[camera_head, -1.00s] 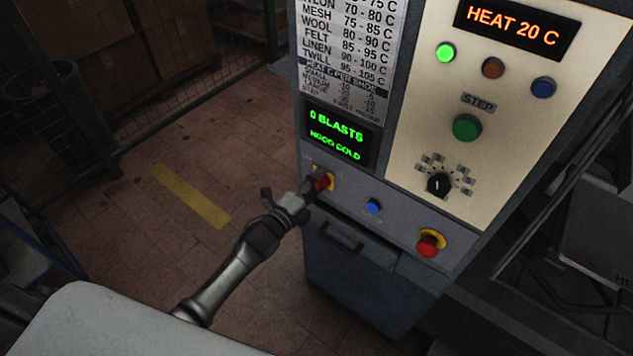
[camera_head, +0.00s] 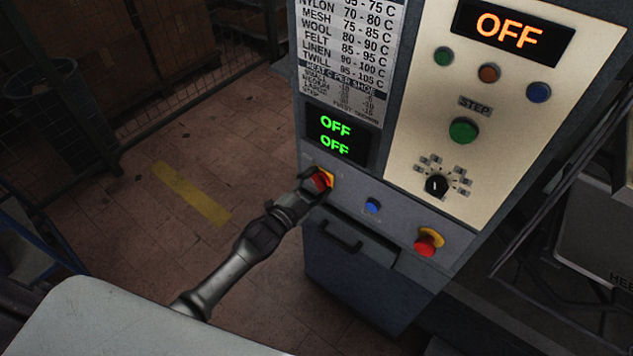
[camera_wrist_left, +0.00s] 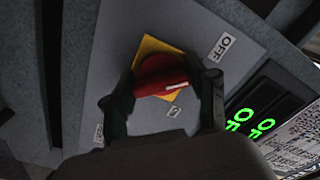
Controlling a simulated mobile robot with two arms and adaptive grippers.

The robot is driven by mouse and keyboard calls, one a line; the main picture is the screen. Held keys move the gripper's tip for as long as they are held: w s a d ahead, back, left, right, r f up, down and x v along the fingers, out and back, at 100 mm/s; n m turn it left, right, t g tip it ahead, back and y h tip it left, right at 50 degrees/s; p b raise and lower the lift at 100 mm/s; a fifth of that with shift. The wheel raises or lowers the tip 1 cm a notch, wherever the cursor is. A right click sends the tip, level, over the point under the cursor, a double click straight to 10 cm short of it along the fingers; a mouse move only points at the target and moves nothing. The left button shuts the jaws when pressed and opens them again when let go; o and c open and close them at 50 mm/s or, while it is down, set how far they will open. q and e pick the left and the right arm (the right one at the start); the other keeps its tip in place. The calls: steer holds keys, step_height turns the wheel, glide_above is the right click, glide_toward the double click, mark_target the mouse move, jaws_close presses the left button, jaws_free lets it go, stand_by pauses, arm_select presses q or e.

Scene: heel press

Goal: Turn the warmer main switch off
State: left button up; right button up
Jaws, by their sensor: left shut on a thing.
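The warmer main switch is a red rotary knob (camera_head: 320,181) on a yellow plate, low at the left of the machine's front panel. My left gripper (camera_head: 314,188) is at the knob. In the left wrist view the red knob (camera_wrist_left: 165,78) sits between the two dark fingers of the gripper (camera_wrist_left: 162,95), which is shut on it. An OFF label (camera_wrist_left: 221,46) is beside the yellow plate. The small green display (camera_head: 336,135) reads OFF on both lines, and the orange display (camera_head: 511,30) reads OFF. My right gripper is not in view.
A blue button (camera_head: 373,206) and a red mushroom button (camera_head: 427,243) on yellow are to the right of the knob. A drawer handle (camera_head: 340,236) is below. A pale surface (camera_head: 120,325) fills the lower left. The floor left of the machine is open.

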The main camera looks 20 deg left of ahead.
arm_select(q)
steer(key=shift+f+n, duration=0.1)
steer(key=shift+n, duration=0.3)
steer(key=o, duration=1.2)
steer(key=shift+c, duration=0.2)
steer(key=v, duration=1.2)
